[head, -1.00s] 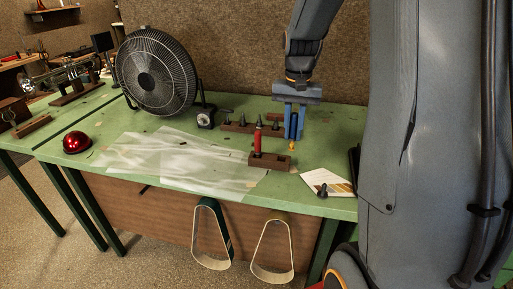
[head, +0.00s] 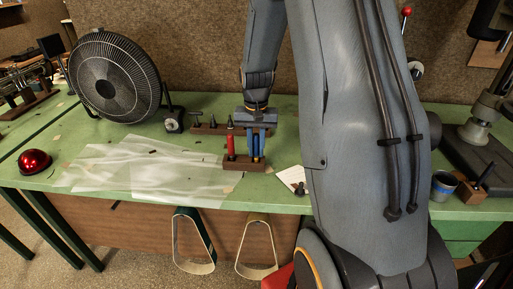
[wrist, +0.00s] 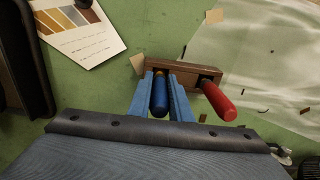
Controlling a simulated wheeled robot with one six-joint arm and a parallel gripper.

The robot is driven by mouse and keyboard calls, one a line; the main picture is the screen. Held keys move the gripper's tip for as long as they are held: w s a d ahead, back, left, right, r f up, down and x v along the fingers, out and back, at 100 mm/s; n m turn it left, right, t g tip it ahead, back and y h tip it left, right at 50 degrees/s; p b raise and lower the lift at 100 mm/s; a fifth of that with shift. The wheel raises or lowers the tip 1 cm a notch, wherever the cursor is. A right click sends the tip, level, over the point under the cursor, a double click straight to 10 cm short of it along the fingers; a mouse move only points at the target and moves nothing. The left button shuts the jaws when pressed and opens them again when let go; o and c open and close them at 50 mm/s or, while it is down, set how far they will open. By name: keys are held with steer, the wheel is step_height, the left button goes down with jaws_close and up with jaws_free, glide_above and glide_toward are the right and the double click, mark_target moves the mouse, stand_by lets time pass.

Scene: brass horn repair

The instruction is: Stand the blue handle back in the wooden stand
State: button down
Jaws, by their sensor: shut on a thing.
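The blue handle (wrist: 160,98) is between the two blue fingers of my gripper (wrist: 160,105), which is shut on it. It also shows between the fingers in the head view (head: 257,147). It stands about upright, with its brass-coloured lower end at the left part of the wooden stand (wrist: 184,69) in the wrist view. In the head view this is the right end of the stand (head: 243,165). I cannot tell whether the tip is inside the stand's hole or just above it. A red handle (wrist: 218,102) stands in the other end of the stand.
A second wooden rack (head: 205,129) with dark pointed pieces stands behind. A colour card (wrist: 80,28) lies nearby. A plastic sheet (head: 150,170), a fan (head: 113,80) and a red dome (head: 34,161) are to the left.

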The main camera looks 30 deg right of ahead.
steer(key=shift+f, duration=0.2)
steer(key=shift+f, duration=0.15)
steer(key=c, duration=1.6)
jaws_free()
step_height(320, 180, up, 12)
steer(key=b, duration=0.3)
steer(key=shift+b, duration=0.35)
steer(key=s+a+f+n, duration=0.2)
steer(key=s+a, duration=0.3)
steer(key=s+a+f+n+t, duration=0.1)
steer(key=s+a+f+n, duration=0.1)
steer(key=s+a, duration=0.3)
steer(key=s+a+f+n, duration=0.2)
steer(key=s+a+f, duration=0.1)
steer(key=s+a, duration=0.1)
steer(key=shift+s+a+f+n+t, duration=0.3)
steer(key=shift+s+a+n, duration=0.1)
